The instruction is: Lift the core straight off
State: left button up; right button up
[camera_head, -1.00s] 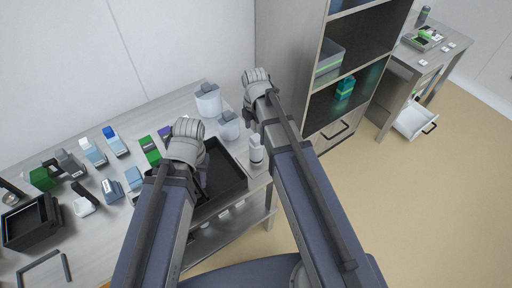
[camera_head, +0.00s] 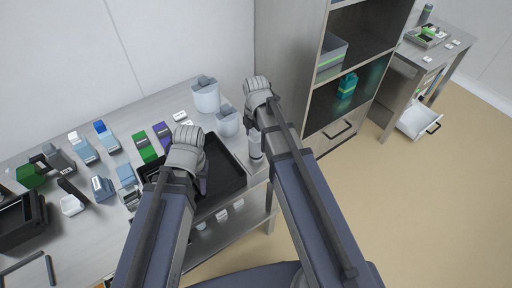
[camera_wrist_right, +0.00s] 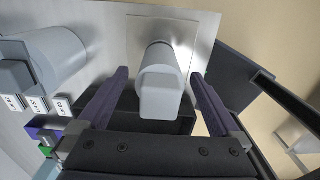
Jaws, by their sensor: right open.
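A pale grey upright piece with a round body and a squarish top (camera_wrist_right: 158,92), which I take to be the core, stands between the fingers of my right gripper (camera_wrist_right: 158,76) in the right wrist view. The fingers are open, with a gap on each side of it. In the head view a similar pale piece (camera_head: 255,147) stands at the table's right end, beside my right forearm.
Two pale lidded canisters (camera_head: 206,97) stand behind the tray; one canister (camera_wrist_right: 45,58) is close left of the right gripper. Several small boxes, including a green box (camera_head: 145,148), cover the table's left. A tall shelf (camera_head: 290,60) rises at the right.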

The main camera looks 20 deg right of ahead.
jog(key=shift+f, duration=0.15)
jog(key=c, duration=1.5)
notch_tip(320, 180, up, 10)
jog(key=p, duration=1)
jog(key=shift+a, duration=0.1)
